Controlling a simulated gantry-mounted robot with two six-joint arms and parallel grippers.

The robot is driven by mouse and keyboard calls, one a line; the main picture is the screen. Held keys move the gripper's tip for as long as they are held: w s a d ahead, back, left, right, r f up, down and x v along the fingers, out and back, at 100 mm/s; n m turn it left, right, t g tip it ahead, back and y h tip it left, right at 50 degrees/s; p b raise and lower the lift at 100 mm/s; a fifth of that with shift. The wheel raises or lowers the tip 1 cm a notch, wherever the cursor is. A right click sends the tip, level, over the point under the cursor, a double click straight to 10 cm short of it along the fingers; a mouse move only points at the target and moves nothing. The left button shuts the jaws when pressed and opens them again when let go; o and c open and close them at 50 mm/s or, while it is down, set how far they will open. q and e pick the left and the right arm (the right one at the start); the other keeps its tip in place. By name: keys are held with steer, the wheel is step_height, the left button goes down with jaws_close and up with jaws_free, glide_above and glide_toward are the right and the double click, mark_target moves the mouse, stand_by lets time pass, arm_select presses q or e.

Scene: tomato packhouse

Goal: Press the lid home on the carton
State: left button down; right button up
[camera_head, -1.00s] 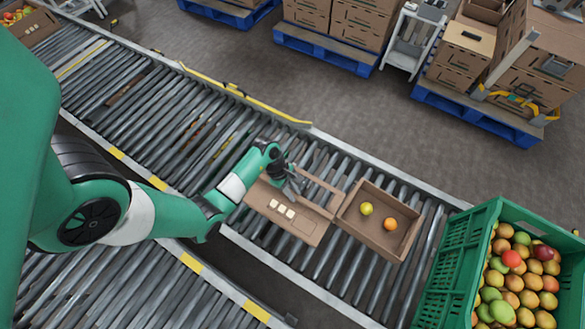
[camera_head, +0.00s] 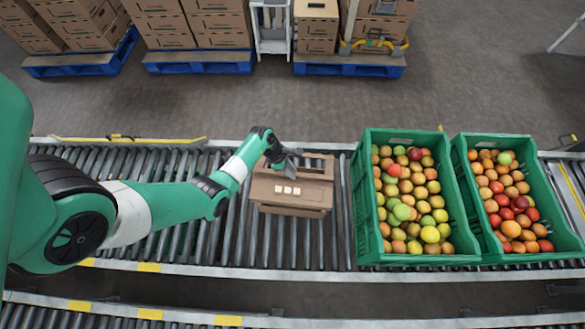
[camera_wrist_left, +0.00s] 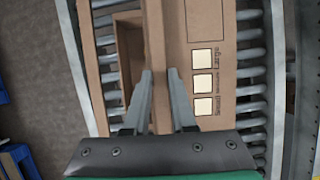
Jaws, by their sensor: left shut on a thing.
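The brown cardboard lid (camera_head: 314,191) has several pale squares on its panel and sits above the conveyor rollers. A lower cardboard side (camera_head: 290,211), seemingly the carton's, shows just beneath its front edge. I cannot tell whether the lid is seated or how large any gap is. My left gripper (camera_head: 285,160) is at the lid's far side. In the left wrist view its fingers (camera_wrist_left: 160,78) straddle an upright cardboard strip and are shut on it, with the printed lid panel (camera_wrist_left: 204,25) to their right. My right gripper is not in view.
A green crate of fruit (camera_head: 359,225) stands close to the right of the lid, with a second green crate (camera_head: 468,205) beyond it. The rollers (camera_head: 180,225) left of the lid are clear below my arm. Stacked boxes on blue pallets (camera_head: 197,67) stand across the floor.

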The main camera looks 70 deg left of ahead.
arm_select(q)
steer(key=shift+f+b, duration=2.3)
steer(key=shift+b, duration=0.2)
steer(key=shift+w+f+b, duration=0.1)
steer(key=shift+f+b, duration=0.55)
steer(key=shift+f, duration=0.3)
steer(key=shift+f+b, duration=1.55)
steer(key=shift+f, duration=0.5)
steer(key=c, duration=0.7)
jaws_free()
steer(key=shift+c, duration=1.4)
